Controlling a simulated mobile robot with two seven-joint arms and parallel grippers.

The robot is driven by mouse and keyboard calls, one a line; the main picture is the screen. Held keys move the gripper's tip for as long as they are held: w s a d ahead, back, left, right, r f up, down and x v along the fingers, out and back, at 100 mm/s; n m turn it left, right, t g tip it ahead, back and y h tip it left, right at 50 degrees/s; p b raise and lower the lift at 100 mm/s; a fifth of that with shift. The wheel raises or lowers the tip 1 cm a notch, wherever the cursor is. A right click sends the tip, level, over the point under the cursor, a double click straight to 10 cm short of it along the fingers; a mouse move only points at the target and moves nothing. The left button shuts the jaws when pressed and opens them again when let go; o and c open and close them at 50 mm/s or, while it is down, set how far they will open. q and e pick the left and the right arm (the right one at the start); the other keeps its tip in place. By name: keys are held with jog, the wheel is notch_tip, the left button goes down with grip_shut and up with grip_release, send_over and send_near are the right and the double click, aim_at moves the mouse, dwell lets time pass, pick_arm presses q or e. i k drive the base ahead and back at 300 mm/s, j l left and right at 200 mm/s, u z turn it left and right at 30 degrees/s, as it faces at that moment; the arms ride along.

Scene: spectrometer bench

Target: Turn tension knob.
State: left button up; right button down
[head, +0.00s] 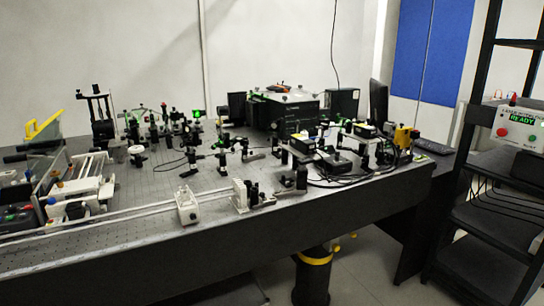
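The tension knob cannot be told apart for sure. At the left edge of the bench (205,178) stands a frame-like apparatus (88,186) with pale rods and small knobs. A white block (187,207) and a second white block (240,194) stand near the long rail at the bench's front edge. A dark stand with upright posts (100,112) is behind the apparatus. Neither of my grippers shows in the head view.
Several small optical mounts and cables crowd the bench's middle and right. A large black box (284,108) stands at the back. A black shelf rack (490,215) at the right carries a control box (518,128) reading READY. Open floor (375,270) lies between bench and rack.

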aim_at(52, 201)
jog(key=u, duration=1.35)
